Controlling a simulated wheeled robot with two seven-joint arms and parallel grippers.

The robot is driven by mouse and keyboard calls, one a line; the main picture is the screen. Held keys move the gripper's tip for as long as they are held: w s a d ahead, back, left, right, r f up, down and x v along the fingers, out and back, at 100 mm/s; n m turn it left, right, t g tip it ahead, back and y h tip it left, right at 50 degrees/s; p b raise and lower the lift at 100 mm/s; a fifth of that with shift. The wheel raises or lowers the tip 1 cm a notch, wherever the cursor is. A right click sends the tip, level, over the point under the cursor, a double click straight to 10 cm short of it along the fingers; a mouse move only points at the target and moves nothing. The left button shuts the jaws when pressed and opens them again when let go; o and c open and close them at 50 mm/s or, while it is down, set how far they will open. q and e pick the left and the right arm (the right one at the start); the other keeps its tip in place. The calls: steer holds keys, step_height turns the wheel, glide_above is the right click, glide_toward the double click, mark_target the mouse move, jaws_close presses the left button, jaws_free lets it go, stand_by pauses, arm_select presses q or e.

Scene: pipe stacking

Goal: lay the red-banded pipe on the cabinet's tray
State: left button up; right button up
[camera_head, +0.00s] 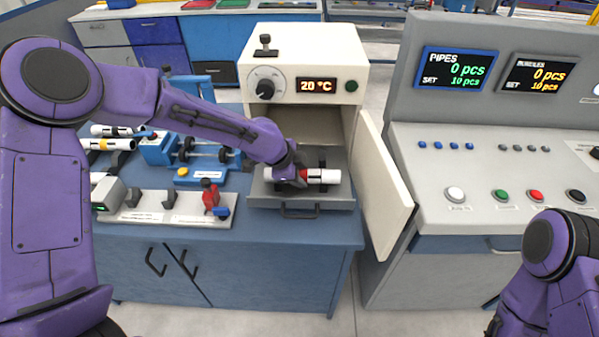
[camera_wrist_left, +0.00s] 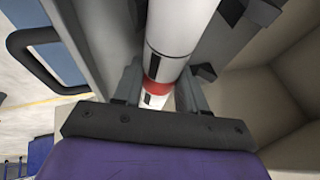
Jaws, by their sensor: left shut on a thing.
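The red-banded pipe (camera_head: 325,176) is white with a red band and dark marks. It lies level over the cabinet's pulled-out grey tray (camera_head: 262,191), in front of the open chamber. My left gripper (camera_head: 293,177) is shut on the pipe near its red band. In the left wrist view the pipe (camera_wrist_left: 182,30) runs between the two fingers (camera_wrist_left: 158,95), with the red band between them. I cannot tell whether the pipe touches the tray's dark supports. My right arm shows at the lower right, but its gripper is out of view.
The cabinet (camera_head: 290,45) reads 20 °C, and its door (camera_head: 384,190) stands open to the right of the tray. A grey control console (camera_head: 480,170) stands further right. Blue fixtures (camera_head: 200,150) and a grey-white measuring stand (camera_head: 150,212) occupy the bench at left, near other pipes (camera_head: 112,131).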

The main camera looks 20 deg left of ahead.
arm_select(q)
steer(key=o, duration=1.2)
steer(key=v, duration=1)
steer(key=shift+s+a+r, duration=0.1)
steer(key=shift+s+r, duration=0.05)
